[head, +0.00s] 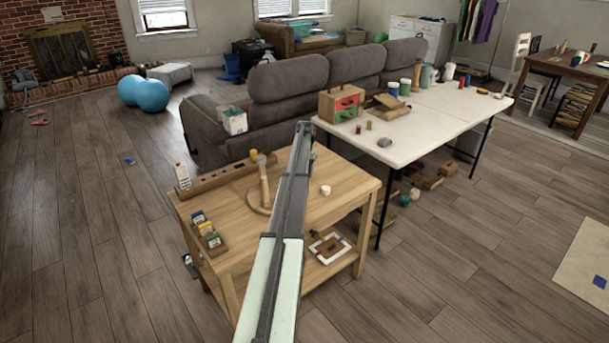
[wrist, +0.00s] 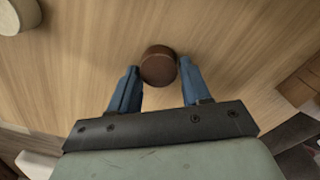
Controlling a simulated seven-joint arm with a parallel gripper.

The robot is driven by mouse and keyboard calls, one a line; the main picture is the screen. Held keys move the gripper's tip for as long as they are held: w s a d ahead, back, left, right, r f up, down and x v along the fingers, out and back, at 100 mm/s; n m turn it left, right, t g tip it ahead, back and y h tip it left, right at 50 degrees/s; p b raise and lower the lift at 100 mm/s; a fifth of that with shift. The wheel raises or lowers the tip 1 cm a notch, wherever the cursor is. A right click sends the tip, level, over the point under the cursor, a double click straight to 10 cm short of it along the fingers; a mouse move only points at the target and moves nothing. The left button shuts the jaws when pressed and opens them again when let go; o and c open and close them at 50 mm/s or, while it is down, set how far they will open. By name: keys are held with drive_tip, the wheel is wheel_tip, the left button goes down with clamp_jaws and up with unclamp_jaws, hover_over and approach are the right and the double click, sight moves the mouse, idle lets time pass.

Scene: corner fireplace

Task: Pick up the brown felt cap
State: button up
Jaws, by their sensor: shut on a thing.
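The brown felt cap (wrist: 158,69) is a short, round, dark brown piece in the wrist view. My gripper (wrist: 159,65) is shut on it, with one blue finger on its left side and one on its right. Wooden tabletop lies behind the cap; I cannot tell whether the cap touches it. In the head view my arm crosses the small wooden table (head: 235,238) and hides the cap and most of the gripper.
A white round piece (head: 325,190) stands on the table right of my arm. A wooden stand with an upright post (head: 264,182), a long holed rack (head: 220,178) and a tray of small bottles (head: 208,233) are to the left. A white folding table (head: 440,110) stands behind right.

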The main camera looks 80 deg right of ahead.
drive_tip(key=r, duration=0.8)
drive_tip(key=shift+w+r, duration=0.2)
drive_tip(key=shift+r, duration=0.2)
drive_tip(key=w+a+r+n, duration=0.1)
drive_tip(key=w+a+r, duration=0.3)
drive_tip(key=w+r, duration=0.45)
drive_tip(key=w+a+r, duration=0.1)
drive_tip(key=a+r, duration=0.1)
drive_tip(key=a, duration=0.8)
drive_tip(key=w+a+r+m, duration=0.1)
drive_tip(key=w+a+r, duration=0.1)
drive_tip(key=a, duration=0.7)
drive_tip(key=shift+a+r+m, duration=0.3)
drive_tip(key=shift+a+r, duration=0.1)
drive_tip(key=shift+r, duration=0.45)
drive_tip(key=shift+w, duration=0.1)
drive_tip(key=shift+f, duration=0.1)
